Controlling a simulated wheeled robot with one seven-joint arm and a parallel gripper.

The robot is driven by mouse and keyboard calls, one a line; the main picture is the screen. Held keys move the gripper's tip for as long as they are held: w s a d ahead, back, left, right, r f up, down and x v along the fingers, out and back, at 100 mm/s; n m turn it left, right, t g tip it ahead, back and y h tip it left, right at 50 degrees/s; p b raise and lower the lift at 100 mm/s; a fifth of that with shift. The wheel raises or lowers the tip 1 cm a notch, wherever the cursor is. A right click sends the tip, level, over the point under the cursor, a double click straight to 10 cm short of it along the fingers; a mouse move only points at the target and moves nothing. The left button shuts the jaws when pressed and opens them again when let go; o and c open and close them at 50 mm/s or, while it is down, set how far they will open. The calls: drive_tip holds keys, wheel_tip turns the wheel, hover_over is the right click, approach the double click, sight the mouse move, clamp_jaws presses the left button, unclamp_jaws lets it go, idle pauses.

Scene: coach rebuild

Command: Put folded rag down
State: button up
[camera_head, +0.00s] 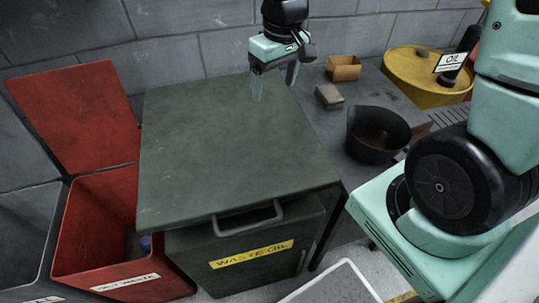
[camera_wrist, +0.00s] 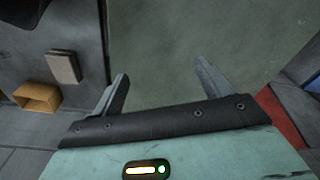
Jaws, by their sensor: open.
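A small grey-beige block that looks like the folded rag (camera_head: 329,95) lies on the dark grey bench top (camera_head: 322,131), right of the green lid. It also shows at the upper left of the wrist view (camera_wrist: 63,66). My gripper (camera_head: 275,86) is over the back right part of the green lid, left of the rag and apart from it. In the wrist view its two fingers (camera_wrist: 162,70) are spread, with only the green surface between them. Nothing is held.
The green waste oil bin lid (camera_head: 225,145) is wide and bare. A small open cardboard box (camera_head: 343,68) stands behind the rag, a black pan (camera_head: 376,135) in front. A yellow drum (camera_head: 425,75) is at the back right. An open red bin (camera_head: 105,230) is at left.

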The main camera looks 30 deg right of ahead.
drive_tip(key=s+a+r+n, duration=0.1)
drive_tip(key=s+a+n, duration=0.1)
drive_tip(key=s+a, duration=0.4)
drive_tip(key=s+a+r+n+g, duration=0.1)
drive_tip(key=s+a+n, duration=0.2)
drive_tip(key=s+a, duration=0.4)
drive_tip(key=s, duration=0.6)
drive_tip(key=shift+s+n, duration=0.2)
drive_tip(key=shift+n, duration=0.1)
wheel_tip(320, 180, up, 6)
drive_tip(key=p, duration=0.6)
